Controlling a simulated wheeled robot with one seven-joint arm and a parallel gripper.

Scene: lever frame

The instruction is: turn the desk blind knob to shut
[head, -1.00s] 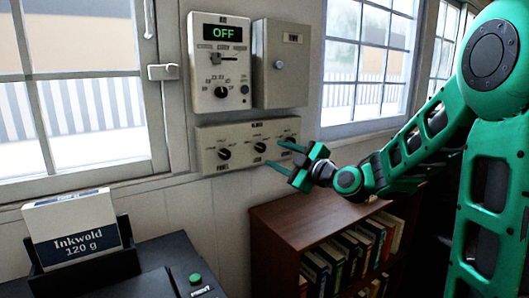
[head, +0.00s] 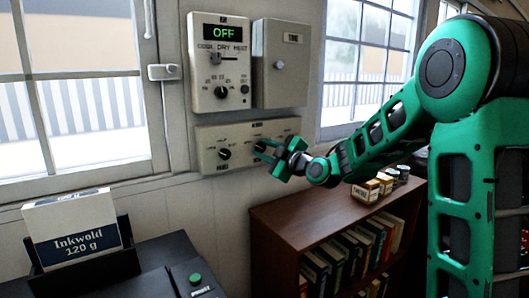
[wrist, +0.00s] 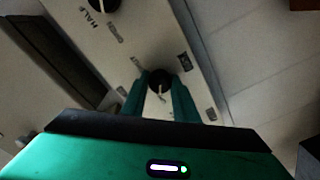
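A long beige panel (head: 208,135) on the wall carries a row of round black knobs with small labels. The left knob (head: 224,154) is in plain view. My gripper (head: 257,151) is at the middle knob, and the right part of the row is largely hidden behind it. In the wrist view my two green fingers (wrist: 160,95) stand on either side of a black knob (wrist: 160,78) with a pale pointer line. I cannot tell whether they press on it. Another knob (wrist: 104,4) shows at the top edge. The knob names are too blurred to read.
Above the panel are a control box (head: 220,95) reading OFF and a plain grey box (head: 281,65). A bookcase (head: 290,222) with small boxes and jars on top stands below my arm. A printer (head: 150,265) with an Inkwold paper pack (head: 75,240) is at left.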

